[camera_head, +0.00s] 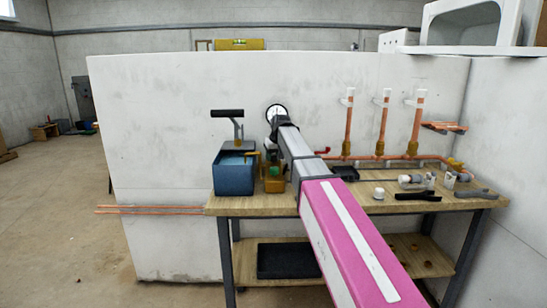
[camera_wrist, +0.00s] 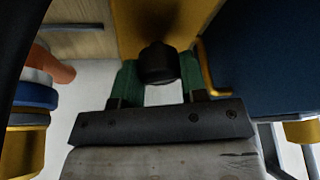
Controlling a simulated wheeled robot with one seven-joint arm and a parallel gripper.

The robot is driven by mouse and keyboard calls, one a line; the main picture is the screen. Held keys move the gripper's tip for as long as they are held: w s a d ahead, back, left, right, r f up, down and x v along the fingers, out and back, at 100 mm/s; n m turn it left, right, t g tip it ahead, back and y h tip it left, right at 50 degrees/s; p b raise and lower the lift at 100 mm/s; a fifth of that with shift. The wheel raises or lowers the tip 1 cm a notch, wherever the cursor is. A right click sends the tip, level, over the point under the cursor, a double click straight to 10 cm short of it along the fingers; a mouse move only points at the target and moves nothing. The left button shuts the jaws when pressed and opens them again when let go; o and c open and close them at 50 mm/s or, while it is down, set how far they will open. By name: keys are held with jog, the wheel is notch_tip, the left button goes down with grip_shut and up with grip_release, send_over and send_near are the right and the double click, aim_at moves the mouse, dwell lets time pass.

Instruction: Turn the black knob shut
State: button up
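The black knob (camera_wrist: 158,62) shows in the wrist view, set against an ochre-yellow surface. My gripper (camera_wrist: 159,75) has a green finger on each side of it. The fingers are partly closed, and both appear to touch the knob's sides. In the head view my pink and grey arm reaches to the workbench. There my gripper (camera_head: 274,171) is small and largely hidden by the arm, over an amber block or box (camera_head: 275,185). I cannot make out the knob in that view.
A blue box (camera_head: 234,177) with a black-handled tool stands left of my gripper on the workbench (camera_head: 400,206). Vertical copper pipes (camera_head: 382,125) rise to the right. Fittings lie on the bench's right half. A white wall (camera_head: 180,110) stands behind. A yellow bent rod (camera_wrist: 211,80) is close right of the fingers.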

dwell(0.3)
jog(key=shift+m+h, duration=0.55)
jog(key=shift+m, duration=0.9)
jog(key=shift+m+h, duration=0.55)
jog(key=shift+m, duration=0.9)
jog(key=o, duration=0.9)
jog(key=v, duration=1)
jog(key=shift+s+a+r, duration=0.15)
jog(key=shift+s+r, duration=0.15)
jog(key=shift+r, duration=0.05)
